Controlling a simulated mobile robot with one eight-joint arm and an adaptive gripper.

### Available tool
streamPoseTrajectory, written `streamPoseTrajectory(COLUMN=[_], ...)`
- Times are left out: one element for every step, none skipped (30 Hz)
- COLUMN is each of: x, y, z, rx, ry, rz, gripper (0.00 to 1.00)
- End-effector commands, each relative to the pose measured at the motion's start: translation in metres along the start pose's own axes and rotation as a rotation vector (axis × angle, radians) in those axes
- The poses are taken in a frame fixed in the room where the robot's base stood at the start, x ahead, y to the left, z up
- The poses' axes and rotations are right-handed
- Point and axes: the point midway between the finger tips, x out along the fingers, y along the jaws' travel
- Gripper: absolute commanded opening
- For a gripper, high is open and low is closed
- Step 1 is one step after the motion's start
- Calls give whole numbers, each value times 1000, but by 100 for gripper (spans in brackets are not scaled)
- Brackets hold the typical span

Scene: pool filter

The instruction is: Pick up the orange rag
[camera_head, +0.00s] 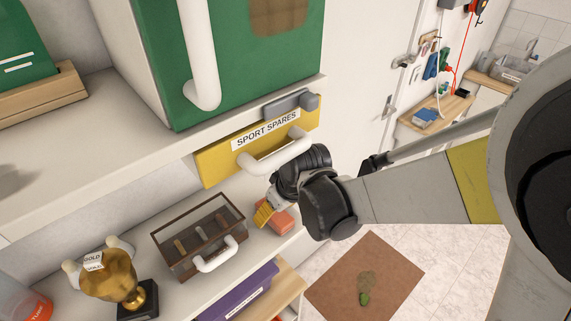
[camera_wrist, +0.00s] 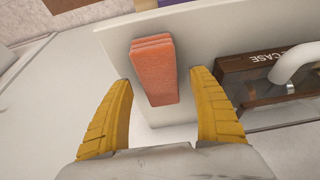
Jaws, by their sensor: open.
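The orange rag (camera_wrist: 154,72) is a folded, layered block lying on a pale shelf. It also shows in the head view (camera_head: 280,221), partly covered by my gripper. My gripper (camera_head: 264,213) has yellow fingers and hangs just above the rag at the shelf's right end. In the wrist view my gripper (camera_wrist: 162,100) is open, with a finger on each side of the rag's near end and gaps between. Nothing is held. I cannot tell how far above the rag the fingertips are.
A brown clear-sided case (camera_head: 197,238) with a white handle stands left of the rag. A gold trophy (camera_head: 112,277) is farther left. The yellow SPORT SPARES drawer (camera_head: 222,161) hangs above. A purple box (camera_head: 240,292) sits below. The floor with a brown mat (camera_head: 340,270) lies right.

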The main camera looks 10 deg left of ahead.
Motion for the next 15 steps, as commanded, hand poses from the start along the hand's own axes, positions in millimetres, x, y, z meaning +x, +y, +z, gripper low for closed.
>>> streamPoseTrajectory(x=[8, 10, 13, 14, 15, 16, 16, 16, 16, 16, 16, 16, 16, 15, 15], y=[0, 0, 0, 0, 0, 0, 0, 0, 0, 0, 0, 0, 0, 0, 0], z=[0, 0, 1, 1, 1, 1, 1, 1, 1, 1, 1, 1, 1, 1, 1], rx=[0, 0, 0, 0, 0, 0, 0, 0, 0, 0, 0, 0, 0, 0, 0], ry=[0, 0, 0, 0, 0, 0, 0, 0, 0, 0, 0, 0, 0, 0, 0], rz=[0, 0, 0, 0, 0, 0, 0, 0, 1, 1, 1, 1, 1, 1, 1], gripper=[70, 70, 70, 70, 70, 70, 70, 70, 70, 70, 70, 62, 53, 44, 32])
